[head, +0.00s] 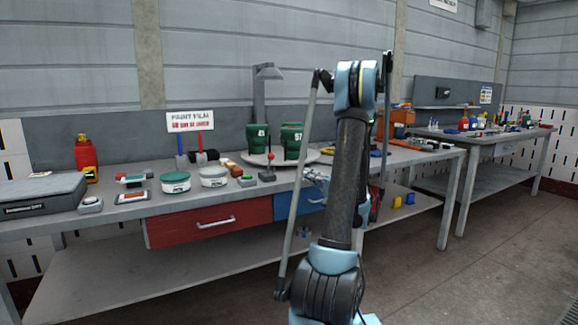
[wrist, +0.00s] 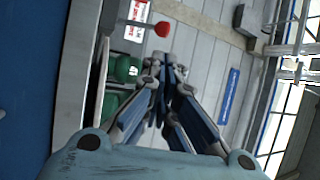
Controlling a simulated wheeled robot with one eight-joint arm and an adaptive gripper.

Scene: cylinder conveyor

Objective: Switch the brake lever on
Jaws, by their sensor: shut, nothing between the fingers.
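The brake lever (head: 268,167) is a thin stick with a red knob on a small dark base. It stands near the front edge of the workbench, before the round turntable. In the wrist view the red knob (wrist: 161,29) and its rod show at the top, a little beyond my fingertips. My gripper (head: 316,178) is partly hidden behind my arm in the head view, to the right of the lever and in front of the blue drawer. In the wrist view my gripper (wrist: 166,68) is shut and empty, its fingers together and apart from the knob.
Green cylinders (head: 293,141) marked 41 and 57 stand on the pale round turntable (head: 313,156). Round tins (head: 213,176), a green-button box (head: 246,181) and tools lie to the left. A red drawer (head: 205,223) is below. A second bench (head: 490,140) stands at right.

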